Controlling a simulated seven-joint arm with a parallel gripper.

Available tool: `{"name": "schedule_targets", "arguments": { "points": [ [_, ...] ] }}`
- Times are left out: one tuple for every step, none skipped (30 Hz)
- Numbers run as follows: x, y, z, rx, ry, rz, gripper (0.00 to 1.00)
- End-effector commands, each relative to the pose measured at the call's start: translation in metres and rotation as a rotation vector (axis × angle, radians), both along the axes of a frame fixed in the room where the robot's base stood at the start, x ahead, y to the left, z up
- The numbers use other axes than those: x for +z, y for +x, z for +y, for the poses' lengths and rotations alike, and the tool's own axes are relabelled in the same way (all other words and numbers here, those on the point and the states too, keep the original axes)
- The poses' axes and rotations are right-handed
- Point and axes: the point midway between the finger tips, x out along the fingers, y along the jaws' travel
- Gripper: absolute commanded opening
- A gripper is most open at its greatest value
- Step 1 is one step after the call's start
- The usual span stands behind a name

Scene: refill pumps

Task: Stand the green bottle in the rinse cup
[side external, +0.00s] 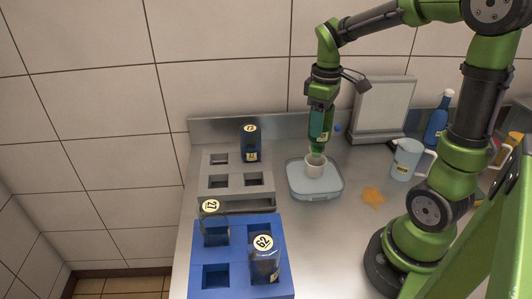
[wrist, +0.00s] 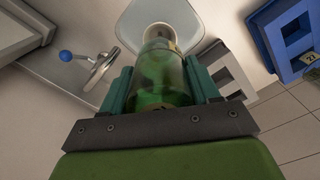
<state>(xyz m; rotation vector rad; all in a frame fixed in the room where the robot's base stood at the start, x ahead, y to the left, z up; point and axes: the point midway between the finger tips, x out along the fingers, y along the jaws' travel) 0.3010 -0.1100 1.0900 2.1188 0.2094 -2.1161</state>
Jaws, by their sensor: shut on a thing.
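The green bottle (side external: 319,126) is held in my gripper (side external: 320,108), roughly upright above the lidded tub. In the wrist view the bottle (wrist: 162,80) lies between both fingers (wrist: 163,88), its far end narrower and pointing at the cup. The white rinse cup (side external: 315,166) stands on the pale tub; its rim also shows in the wrist view (wrist: 160,28) around the bottle's far end. The bottle's lower end is at the cup's mouth; I cannot tell how far inside it is.
The pale blue-grey tub (side external: 315,187) is under the cup. A grey rack (side external: 237,190) holds a dark blue bottle (side external: 249,145). A blue rack (side external: 235,283) holds clear bottles 27 (side external: 214,230) and 62 (side external: 264,264). A pale jug (side external: 405,161) and orange spill (side external: 373,197) are at right.

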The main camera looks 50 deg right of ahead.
Motion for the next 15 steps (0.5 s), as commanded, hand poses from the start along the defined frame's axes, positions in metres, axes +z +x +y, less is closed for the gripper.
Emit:
{"name": "schedule_targets", "arguments": {
  "points": [
    [-0.002,0.0,0.0,0.0,0.0,0.001,0.25],
    [-0.003,0.0,0.0,0.0,0.0,0.001,0.25],
    [-0.005,0.0,0.0,0.0,0.0,0.001,0.25],
    [-0.007,0.0,0.0,0.0,0.0,0.001,0.25],
    [-0.009,0.0,0.0,0.0,0.001,0.002,0.25],
    [-0.011,0.0,0.0,0.001,0.0,0.002,0.25],
    [-0.012,0.0,0.0,0.001,0.0,0.002,0.25],
    [-0.014,0.0,0.0,0.001,0.001,0.002,0.25],
    [-0.016,0.0,0.0,0.001,0.0,0.003,0.25],
    [-0.017,0.0,0.0,0.001,0.001,0.002,0.25],
    [-0.019,0.0,0.0,0.001,0.001,0.002,0.25],
    [-0.021,0.0,0.0,0.0,0.001,0.001,0.25],
    [-0.022,0.0,0.0,0.0,0.001,0.001,0.25],
    [-0.023,0.0,0.0,-0.001,0.001,0.001,0.25],
    [-0.024,0.0,0.0,-0.001,0.001,0.001,0.25]
  ]
}}
